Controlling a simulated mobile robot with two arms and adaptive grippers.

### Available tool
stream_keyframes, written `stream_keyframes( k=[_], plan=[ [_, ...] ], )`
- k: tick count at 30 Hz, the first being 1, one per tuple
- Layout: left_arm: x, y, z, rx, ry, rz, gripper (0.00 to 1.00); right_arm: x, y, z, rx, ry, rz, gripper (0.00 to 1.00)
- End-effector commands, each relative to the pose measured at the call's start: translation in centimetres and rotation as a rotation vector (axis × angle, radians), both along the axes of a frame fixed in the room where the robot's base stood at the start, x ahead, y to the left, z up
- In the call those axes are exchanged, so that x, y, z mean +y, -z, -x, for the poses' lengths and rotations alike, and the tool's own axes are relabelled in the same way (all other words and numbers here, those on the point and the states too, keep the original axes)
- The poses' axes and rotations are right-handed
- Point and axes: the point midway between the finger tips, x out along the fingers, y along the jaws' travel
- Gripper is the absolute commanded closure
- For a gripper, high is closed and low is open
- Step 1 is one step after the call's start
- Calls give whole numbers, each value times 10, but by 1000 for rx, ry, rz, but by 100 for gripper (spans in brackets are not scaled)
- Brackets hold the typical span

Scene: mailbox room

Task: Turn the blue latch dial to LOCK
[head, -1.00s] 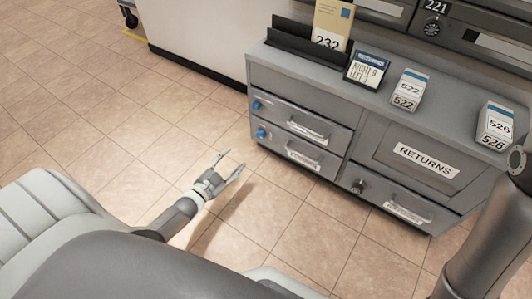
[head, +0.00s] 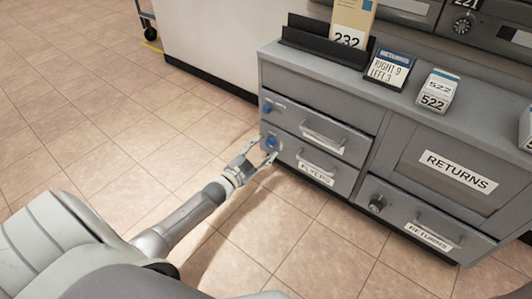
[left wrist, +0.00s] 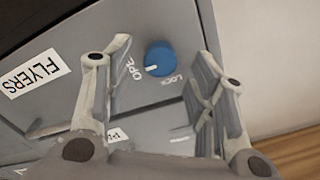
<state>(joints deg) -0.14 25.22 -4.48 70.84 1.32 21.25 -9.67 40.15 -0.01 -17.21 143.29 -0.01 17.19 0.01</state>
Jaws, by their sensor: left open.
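Two blue dials sit on the left edge of the grey cabinet's drawer fronts in the head view, an upper dial (head: 267,107) and a lower dial (head: 272,143). My left gripper (head: 263,152) is open and empty, its fingers pointing at the lower dial. In the left wrist view one blue dial (left wrist: 159,58) shows between the open fingers, apart from both. Its white mark points left, toward the partly hidden OPEN lettering (left wrist: 131,71). The LOCK lettering (left wrist: 172,80) is below and right of the dial. My right gripper is not in view.
The cabinet (head: 390,110) has drawer handles (head: 318,168), a FLYERS label (head: 316,174), a dark knob (head: 377,204) and a RETURNS panel (head: 455,170). Cards and a black tray (head: 305,38) stand on top.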

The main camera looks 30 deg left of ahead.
Motion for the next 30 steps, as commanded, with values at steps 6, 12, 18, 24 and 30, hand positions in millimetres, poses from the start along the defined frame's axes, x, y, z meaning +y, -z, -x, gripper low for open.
stream_keyframes(
  k=[6,12,18,24,30],
  plan=[
    [-1,1,-18,0,0,0,49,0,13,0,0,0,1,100],
    [-2,0,-20,1,-1,1,49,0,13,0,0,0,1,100],
    [-2,0,-20,1,-1,1,58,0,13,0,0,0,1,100],
    [-2,0,-20,1,-1,1,83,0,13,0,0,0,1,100],
    [-2,0,-20,1,-1,4,95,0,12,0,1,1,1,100]
  ],
)
